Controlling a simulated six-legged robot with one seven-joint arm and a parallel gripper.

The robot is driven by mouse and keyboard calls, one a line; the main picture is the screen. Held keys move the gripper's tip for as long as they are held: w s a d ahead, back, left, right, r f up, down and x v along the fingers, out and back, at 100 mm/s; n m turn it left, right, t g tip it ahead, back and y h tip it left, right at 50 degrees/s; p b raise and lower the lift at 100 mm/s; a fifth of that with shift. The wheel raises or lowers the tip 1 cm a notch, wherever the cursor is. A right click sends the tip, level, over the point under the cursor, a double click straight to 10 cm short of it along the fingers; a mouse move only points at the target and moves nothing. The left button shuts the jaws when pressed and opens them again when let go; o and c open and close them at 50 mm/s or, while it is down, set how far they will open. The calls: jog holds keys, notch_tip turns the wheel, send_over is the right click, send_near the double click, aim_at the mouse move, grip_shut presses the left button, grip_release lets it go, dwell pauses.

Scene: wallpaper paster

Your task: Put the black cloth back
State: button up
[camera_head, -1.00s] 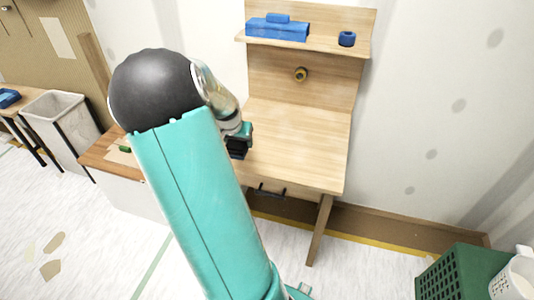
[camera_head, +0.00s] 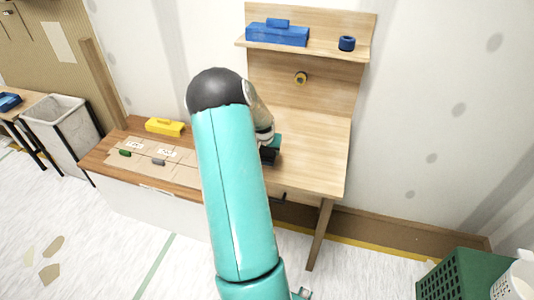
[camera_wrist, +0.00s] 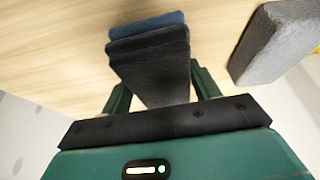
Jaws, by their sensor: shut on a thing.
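My gripper (camera_wrist: 160,82) is shut on the black cloth (camera_wrist: 152,72), a dark flat block shape between its two green fingers. A blue strip (camera_wrist: 148,24) shows along the cloth's far edge; I cannot tell if it is part of it. In the head view, my gripper (camera_head: 274,146) is over the left part of the wooden desk (camera_head: 315,150), with the black cloth (camera_head: 268,156) at its tip. I cannot tell if the cloth touches the desk. My arm hides the desk's left side.
A grey block (camera_wrist: 278,45) lies right of the cloth in the wrist view. A shelf above the desk holds a blue box (camera_head: 277,36) and a blue roll (camera_head: 346,43). A yellow box (camera_head: 165,127) stands on the left bench. A green crate (camera_head: 460,275) is at lower right.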

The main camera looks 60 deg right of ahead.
jog(key=shift+a+f, duration=0.1)
jog(key=shift+f, duration=0.75)
jog(key=shift+f, duration=0.2)
jog(key=o, duration=1)
jog(key=shift+r, duration=0.1)
jog(key=v, duration=1.3)
jog(key=shift+s+a+r, duration=0.15)
jog(key=shift+a+r, duration=0.05)
jog(key=shift+a, duration=0.2)
